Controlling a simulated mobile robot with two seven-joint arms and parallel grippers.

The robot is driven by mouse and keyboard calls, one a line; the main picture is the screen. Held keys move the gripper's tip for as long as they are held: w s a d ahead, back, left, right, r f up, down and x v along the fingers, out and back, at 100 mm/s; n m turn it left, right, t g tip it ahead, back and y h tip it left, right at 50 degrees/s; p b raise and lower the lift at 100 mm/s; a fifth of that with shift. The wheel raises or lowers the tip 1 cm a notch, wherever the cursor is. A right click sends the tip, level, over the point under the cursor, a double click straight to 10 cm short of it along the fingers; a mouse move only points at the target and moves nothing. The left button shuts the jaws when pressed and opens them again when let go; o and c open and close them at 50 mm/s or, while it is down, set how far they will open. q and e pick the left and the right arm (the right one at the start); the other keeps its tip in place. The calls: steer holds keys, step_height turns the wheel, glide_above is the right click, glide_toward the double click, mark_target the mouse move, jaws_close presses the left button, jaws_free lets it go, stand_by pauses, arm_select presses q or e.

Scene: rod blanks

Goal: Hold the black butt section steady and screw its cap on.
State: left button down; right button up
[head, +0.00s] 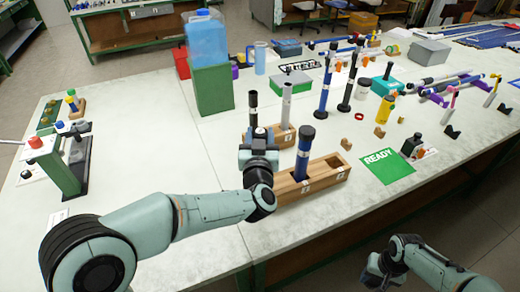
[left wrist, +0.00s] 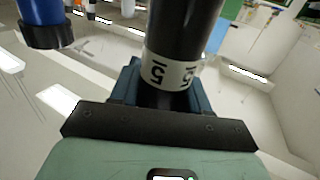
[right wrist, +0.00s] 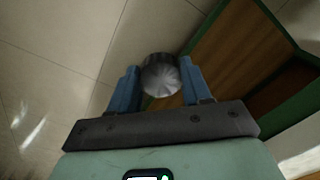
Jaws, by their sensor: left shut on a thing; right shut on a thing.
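The black butt section (head: 253,106) stands upright in the head view, its top end open. My left gripper (head: 258,152) is shut around it lower down. My right gripper (head: 376,270) is low at the bottom right of the head view, beyond the table's front edge. In the right wrist view it is shut on a round grey, ridged cap (right wrist: 160,75). The cap and the butt section are far apart.
A wooden block (head: 333,175) holds a blue section (head: 303,153) just right of my left gripper. A grey tube (head: 287,103) stands behind. A green READY card (head: 386,166) lies to the right. A blue water container (head: 206,40) stands on a green box.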

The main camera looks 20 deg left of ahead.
arm_select(q)
step_height(320, 180, down, 5)
steer(key=shift+r+b, duration=0.2)
steer(key=shift+b, duration=0.25)
steer(key=shift+f, duration=0.1)
steer(key=c, duration=0.5)
jaws_free()
steer(key=shift+c, duration=0.2)
steer(key=v, duration=1.2)
